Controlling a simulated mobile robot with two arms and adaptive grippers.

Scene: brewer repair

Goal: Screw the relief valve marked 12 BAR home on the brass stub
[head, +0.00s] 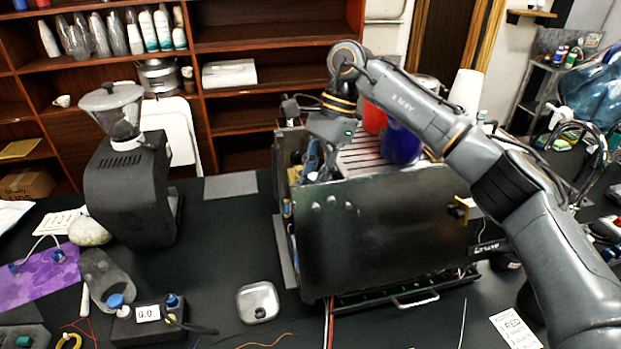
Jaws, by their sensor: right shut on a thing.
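The brewer (380,240) is a dark metal box in the middle of the bench, with an opening at the left of its top. My right gripper (313,166) reaches down into this opening from above. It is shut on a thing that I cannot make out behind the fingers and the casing. I cannot see the relief valve marked 12 BAR, its lettering or the brass stub. My left gripper is not in view.
Red (374,118) and blue (402,143) cups stand on the brewer's slatted top, close to my right arm. A black grinder (130,190) stands to the left. A small gauge box (150,318) and a square metal dish (258,302) lie in front.

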